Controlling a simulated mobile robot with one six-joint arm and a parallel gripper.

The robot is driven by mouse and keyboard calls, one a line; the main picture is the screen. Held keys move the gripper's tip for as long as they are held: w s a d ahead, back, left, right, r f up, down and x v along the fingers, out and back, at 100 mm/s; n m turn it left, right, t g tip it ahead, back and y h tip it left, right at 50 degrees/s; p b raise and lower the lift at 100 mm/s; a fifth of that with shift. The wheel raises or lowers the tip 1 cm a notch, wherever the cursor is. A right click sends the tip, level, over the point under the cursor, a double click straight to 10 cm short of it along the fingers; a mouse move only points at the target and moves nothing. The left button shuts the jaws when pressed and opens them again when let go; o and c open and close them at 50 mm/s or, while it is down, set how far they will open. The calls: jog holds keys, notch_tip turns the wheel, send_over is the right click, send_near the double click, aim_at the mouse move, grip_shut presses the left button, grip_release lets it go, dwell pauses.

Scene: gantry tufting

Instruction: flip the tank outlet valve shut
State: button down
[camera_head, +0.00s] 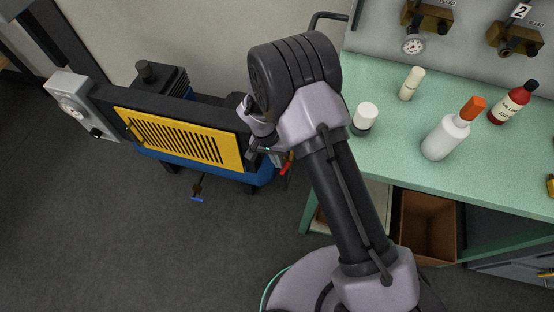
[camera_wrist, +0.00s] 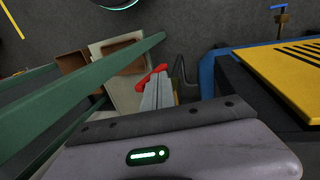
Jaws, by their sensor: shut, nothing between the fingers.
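The compressor's blue tank (camera_head: 262,175) lies under the yellow slatted guard. A red lever handle (camera_head: 287,167) shows at the tank's right end and looks like the outlet valve's handle. In the wrist view the red lever (camera_wrist: 151,76) is just beyond and left of my fingertips, lying at a slant. My gripper (camera_wrist: 159,84) is shut and empty, close to the lever; I cannot tell whether it touches. In the head view my gripper (camera_head: 277,157) is largely hidden by my wrist. The valve body is hidden. A separate blue-handled valve (camera_head: 197,199) hangs below the tank.
The yellow guard (camera_head: 175,140) stands left of my arm, with a grey gauge box (camera_head: 80,105) beside it. A green bench (camera_head: 470,170) with bottles is on the right, its frame near my gripper. An open brown bin (camera_head: 428,225) sits below. Dark floor lies clear in front.

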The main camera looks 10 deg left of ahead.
jog(key=shift+d, duration=0.15)
jog(key=shift+s+d+y, duration=0.1)
jog(key=shift+d+y, duration=0.75)
jog(key=shift+y, duration=0.25)
jog(key=shift+s+d+f+b, duration=0.1)
jog(key=shift+d+f+b, duration=0.2)
jog(key=shift+d, duration=0.45)
jog(key=shift+s+d+f+b, duration=0.1)
jog(key=shift+d+f+b, duration=0.25)
jog(key=shift+d, duration=0.35)
jog(key=shift+d+f+b, duration=0.15)
jog(key=shift+d+b, duration=0.25)
jog(key=shift+d, duration=0.45)
